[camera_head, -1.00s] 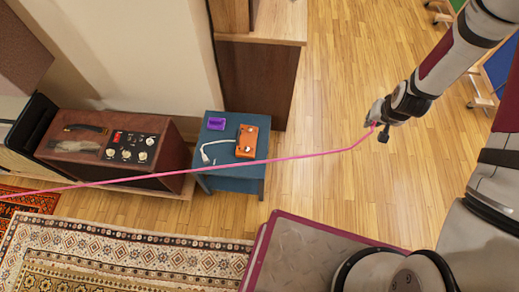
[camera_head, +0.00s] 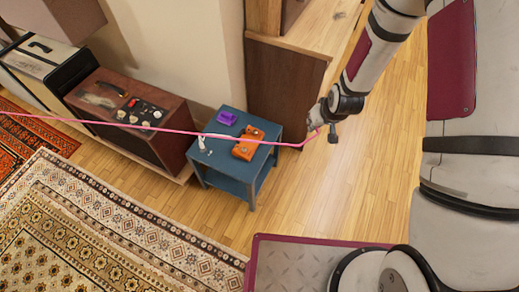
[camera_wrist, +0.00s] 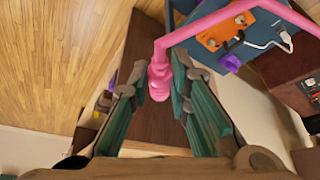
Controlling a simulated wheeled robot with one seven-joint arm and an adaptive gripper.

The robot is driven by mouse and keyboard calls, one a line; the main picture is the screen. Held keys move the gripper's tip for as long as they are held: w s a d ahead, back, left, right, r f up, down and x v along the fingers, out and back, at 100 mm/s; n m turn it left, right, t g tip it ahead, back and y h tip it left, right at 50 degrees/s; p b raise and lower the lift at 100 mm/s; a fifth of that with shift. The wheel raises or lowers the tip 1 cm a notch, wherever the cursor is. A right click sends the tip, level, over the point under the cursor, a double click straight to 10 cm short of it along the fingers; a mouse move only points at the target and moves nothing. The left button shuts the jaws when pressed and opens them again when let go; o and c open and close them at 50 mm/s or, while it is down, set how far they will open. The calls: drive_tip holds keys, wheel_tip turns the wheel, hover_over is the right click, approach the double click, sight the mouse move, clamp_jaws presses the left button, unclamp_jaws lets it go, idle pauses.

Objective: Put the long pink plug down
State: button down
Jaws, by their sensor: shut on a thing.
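The long pink plug (camera_wrist: 160,78) is held between the fingertips of my gripper (camera_wrist: 156,88) in the wrist view. Its pink cable leaves the plug, bends, and runs off the upper right of that view. In the head view my gripper (camera_head: 322,120) is in the air right of the small blue table, beside the wooden cabinet. The pink cable (camera_head: 190,133) stretches from it leftward, crossing in front of the table and the amp, and leaves the left edge. The plug itself is mostly hidden by the gripper in the head view.
A wooden cabinet (camera_head: 285,85) stands behind. Wood floor (camera_head: 350,190) is clear at right; patterned rugs (camera_head: 90,220) lie at left.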

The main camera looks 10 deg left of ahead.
drive_tip(key=w+a+f+n+g+y+b, duration=0.1)
drive_tip(key=w+a+f+n+y+b, duration=0.2)
drive_tip(key=a+f+b, duration=0.55)
drive_tip(key=w+a+f+n+g+b, duration=0.1)
drive_tip(key=w+a+f+n+b, duration=0.3)
drive_tip(key=b, duration=0.8)
drive_tip(key=w+a+f+n+y+b, duration=0.25)
drive_tip(key=a+f+n+b, duration=0.2)
drive_tip(key=f+b, duration=0.45)
drive_tip(key=shift+h, duration=0.45)
drive_tip(key=f+b, duration=0.2)
drive_tip(key=f, duration=0.1)
drive_tip(key=f+b, duration=0.2)
drive_tip(key=f, duration=0.1)
drive_tip(key=a+f+b, duration=0.1)
drive_tip(key=f+b, duration=0.1)
drive_tip(key=f, duration=0.1)
drive_tip(key=shift+w, duration=0.4)
drive_tip(key=shift+f, duration=0.15)
drive_tip(key=shift+f+b, duration=0.3)
drive_tip(key=shift+f, duration=0.05)
drive_tip(key=c, duration=1.5)
unclamp_jaws()
drive_tip(key=shift+r, duration=0.1)
